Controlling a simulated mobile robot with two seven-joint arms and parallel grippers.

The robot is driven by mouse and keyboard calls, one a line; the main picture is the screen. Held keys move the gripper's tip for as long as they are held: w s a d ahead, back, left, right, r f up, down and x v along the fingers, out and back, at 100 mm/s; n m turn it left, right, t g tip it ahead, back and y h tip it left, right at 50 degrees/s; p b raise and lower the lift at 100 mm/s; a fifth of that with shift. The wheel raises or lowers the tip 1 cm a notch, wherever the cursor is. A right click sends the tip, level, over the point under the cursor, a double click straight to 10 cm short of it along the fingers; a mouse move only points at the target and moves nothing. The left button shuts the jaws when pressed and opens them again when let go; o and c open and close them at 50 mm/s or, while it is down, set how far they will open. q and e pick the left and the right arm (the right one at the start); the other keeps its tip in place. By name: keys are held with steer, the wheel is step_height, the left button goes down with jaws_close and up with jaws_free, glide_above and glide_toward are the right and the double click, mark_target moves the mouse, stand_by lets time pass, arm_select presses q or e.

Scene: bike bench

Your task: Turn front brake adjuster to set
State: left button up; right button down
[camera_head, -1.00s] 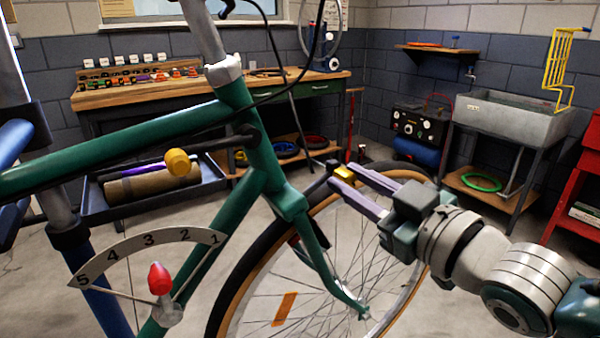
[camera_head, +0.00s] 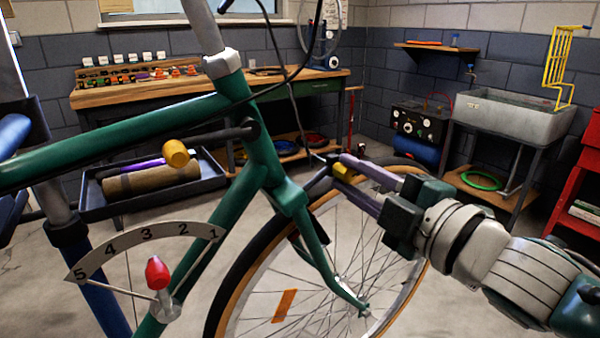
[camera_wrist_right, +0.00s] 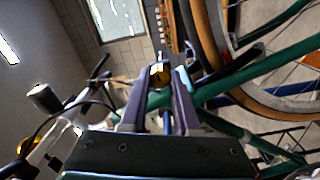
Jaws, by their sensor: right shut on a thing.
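The front brake adjuster is a small yellow barrel (camera_head: 341,171) beside the fork, above the front wheel (camera_head: 345,245). My right gripper (camera_head: 340,172) comes in from the right, with its two purple-grey fingers shut on the adjuster. In the right wrist view the yellow adjuster (camera_wrist_right: 159,75) sits between the two fingertips (camera_wrist_right: 160,78), partly covered by them. A dark brake cable (camera_head: 298,115) runs down towards it. The green bike frame (camera_head: 262,165) stands upright. My left gripper is in neither view.
A numbered dial (camera_head: 147,234) with a red-knobbed lever (camera_head: 157,273) is on the down tube. A wooden workbench (camera_head: 300,82) stands behind. A grey sink (camera_head: 515,115) and red cart (camera_head: 580,200) are at right.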

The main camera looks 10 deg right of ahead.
steer(key=shift+d+f+n+b, duration=0.15)
steer(key=shift+n+b, duration=0.15)
steer(key=shift+n, duration=1.3)
steer(key=c, duration=0.6)
jaws_free()
steer(key=shift+c, duration=0.2)
steer(key=shift+s, duration=0.1)
steer(key=v, duration=0.9)
steer(key=shift+s, duration=0.35)
